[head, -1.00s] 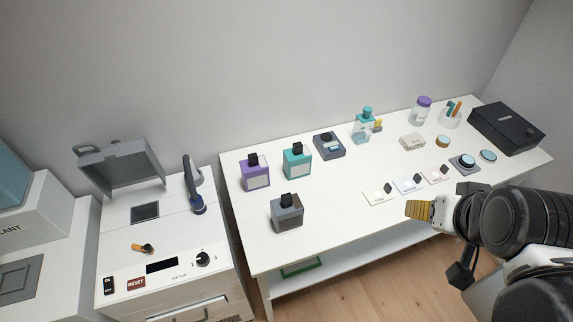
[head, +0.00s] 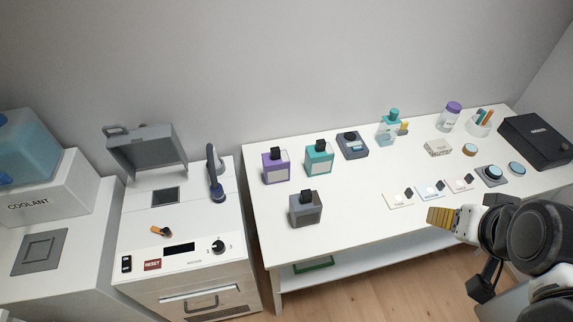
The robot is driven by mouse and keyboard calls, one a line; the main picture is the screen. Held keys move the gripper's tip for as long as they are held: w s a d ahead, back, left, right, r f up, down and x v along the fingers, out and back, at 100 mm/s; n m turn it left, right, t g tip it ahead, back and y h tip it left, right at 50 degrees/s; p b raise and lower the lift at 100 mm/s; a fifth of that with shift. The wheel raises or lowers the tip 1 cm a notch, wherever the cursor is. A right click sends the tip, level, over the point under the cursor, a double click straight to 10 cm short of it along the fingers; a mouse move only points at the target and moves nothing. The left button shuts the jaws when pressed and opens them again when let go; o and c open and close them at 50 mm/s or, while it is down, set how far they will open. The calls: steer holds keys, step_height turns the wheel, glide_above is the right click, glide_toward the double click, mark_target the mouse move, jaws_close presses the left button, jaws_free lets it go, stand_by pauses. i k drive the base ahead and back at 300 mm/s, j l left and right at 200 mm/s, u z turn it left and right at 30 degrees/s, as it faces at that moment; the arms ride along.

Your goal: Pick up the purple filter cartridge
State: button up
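The purple filter cartridge (head: 276,167) stands upright near the back left of the white table. It has a purple body, a pale label and a black top grip. A teal cartridge (head: 319,160) stands just to its right, and a grey cartridge (head: 305,209) stands in front. My gripper (head: 432,217) is at the right, by the table's front edge, well apart from the purple cartridge. Its yellowish fingertips point left. They overlap in this view, so I cannot tell whether they are open.
The white table (head: 355,212) has small cards, jars and a black box (head: 537,142) toward the right. A white machine with an open grey lid (head: 147,150) stands left of the table. A coolant unit (head: 48,190) is at far left. The table's front middle is clear.

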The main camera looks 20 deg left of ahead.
mark_target(277, 164)
steer(key=j+u, duration=0.4)
steer(key=i+j+u, duration=0.1)
steer(key=j+u, duration=0.25)
steer(key=i+j+u, duration=0.1)
steer(key=j+u, duration=0.3)
steer(key=i+j+u, duration=0.2)
steer(key=u, duration=0.2)
steer(key=k+l, duration=0.1)
steer(key=l, duration=0.25)
steer(key=k+l+u, duration=0.15)
steer(key=l, duration=0.2)
steer(key=i+l, duration=0.1)
steer(key=l, duration=0.35)
steer(key=l+u, duration=0.1)
steer(key=l, duration=0.3)
steer(key=i, duration=0.1)
